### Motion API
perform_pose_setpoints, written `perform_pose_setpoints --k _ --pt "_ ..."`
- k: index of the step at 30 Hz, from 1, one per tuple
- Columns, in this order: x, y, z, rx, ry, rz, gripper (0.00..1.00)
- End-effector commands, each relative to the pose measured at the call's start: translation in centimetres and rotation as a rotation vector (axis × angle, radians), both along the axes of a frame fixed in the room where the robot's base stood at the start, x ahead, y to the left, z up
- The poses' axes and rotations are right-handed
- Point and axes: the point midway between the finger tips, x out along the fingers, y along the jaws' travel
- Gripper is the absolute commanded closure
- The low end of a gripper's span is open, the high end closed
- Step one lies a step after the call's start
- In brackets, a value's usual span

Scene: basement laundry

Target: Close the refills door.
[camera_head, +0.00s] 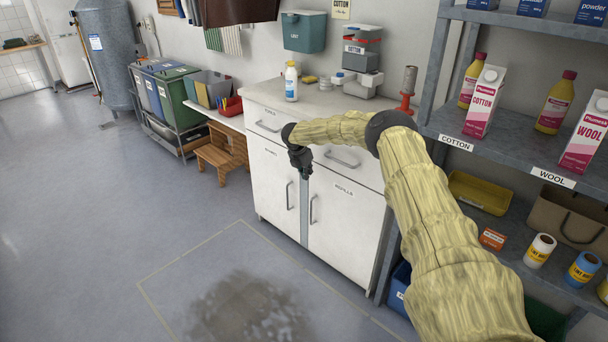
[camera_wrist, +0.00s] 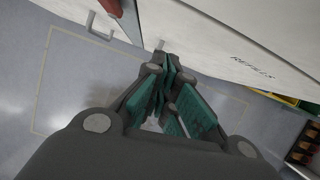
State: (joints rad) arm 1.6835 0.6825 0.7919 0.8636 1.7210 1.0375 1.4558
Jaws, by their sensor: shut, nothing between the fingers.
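The refills door (camera_head: 345,215) is the right-hand white door of the cabinet, with a "REFILLS" label and a vertical grey handle (camera_head: 312,209). A dark strip runs along its left edge, and it looks slightly ajar. In the wrist view the door (camera_wrist: 220,40) fills the upper right, with a narrow gap and a red-brown surface at its left edge. My gripper (camera_head: 303,170) is shut and empty, in front of the upper left part of the door. In the wrist view its fingers (camera_wrist: 172,68) are close to the door's edge and partly hide the handle; contact cannot be told.
The left cabinet door (camera_head: 275,180) looks shut. Drawers (camera_head: 345,158) sit above the doors. A shelf rack (camera_head: 490,140) with cartons and bottles stands at the right. A wooden step stool (camera_head: 222,155) is at the left. The floor (camera_head: 190,235) in front is clear, with a dark stain.

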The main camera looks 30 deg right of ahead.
Motion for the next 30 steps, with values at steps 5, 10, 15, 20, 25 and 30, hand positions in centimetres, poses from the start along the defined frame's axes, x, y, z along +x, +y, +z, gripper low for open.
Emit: perform_pose_setpoints --k 5,10,15,20,25,30 --pt "0.0 0.2 0.0 0.000 0.000 0.002 1.00" --pt "0.1 1.8 0.2 0.001 0.001 0.006 1.00" --pt "0.0 5.1 0.2 0.002 0.000 0.013 1.00" --pt "-0.2 6.0 2.8 0.002 -0.002 0.012 1.00" --pt "-0.3 7.2 5.6 0.002 -0.002 0.014 1.00" --pt "-0.6 8.0 7.8 0.000 -0.001 0.012 1.00"
